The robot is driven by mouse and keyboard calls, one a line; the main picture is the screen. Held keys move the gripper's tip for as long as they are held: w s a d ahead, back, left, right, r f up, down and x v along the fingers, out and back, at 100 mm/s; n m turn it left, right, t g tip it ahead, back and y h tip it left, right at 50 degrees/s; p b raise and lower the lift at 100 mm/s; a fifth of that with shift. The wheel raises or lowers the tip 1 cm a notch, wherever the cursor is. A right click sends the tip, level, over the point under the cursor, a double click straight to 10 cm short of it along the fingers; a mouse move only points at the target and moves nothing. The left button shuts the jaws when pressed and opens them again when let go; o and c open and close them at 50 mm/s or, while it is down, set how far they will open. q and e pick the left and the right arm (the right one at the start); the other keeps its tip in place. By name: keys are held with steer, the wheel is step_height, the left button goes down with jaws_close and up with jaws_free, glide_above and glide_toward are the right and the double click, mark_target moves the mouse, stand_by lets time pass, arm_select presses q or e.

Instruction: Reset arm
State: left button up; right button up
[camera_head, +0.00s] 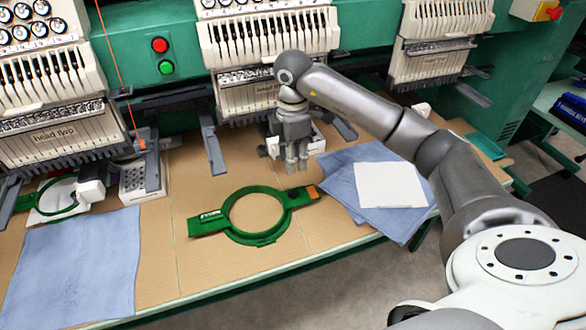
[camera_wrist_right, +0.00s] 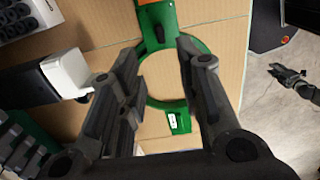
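My right gripper (camera_head: 297,168) points down above the brown table, behind the green embroidery hoop (camera_head: 258,215). In the right wrist view the right gripper (camera_wrist_right: 160,55) has its fingers apart, with nothing between them. The same hoop (camera_wrist_right: 160,101) lies below, seen through the gap; I see no contact. My right arm (camera_head: 400,130) reaches in from the right, stretched across the table. My left gripper is outside the head view. A small dark gripper, which looks like my left one (camera_wrist_right: 291,76), shows over the floor in the right wrist view; its fingers are too small to judge.
The embroidery machine (camera_head: 185,30) with its needle heads stands close behind the right gripper. Blue cloths (camera_head: 75,262) lie at left; more blue cloth (camera_head: 345,180) with a white sheet (camera_head: 391,185) lies at right. The table front around the hoop is bare.

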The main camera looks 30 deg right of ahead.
steer(key=shift+r, duration=0.3)
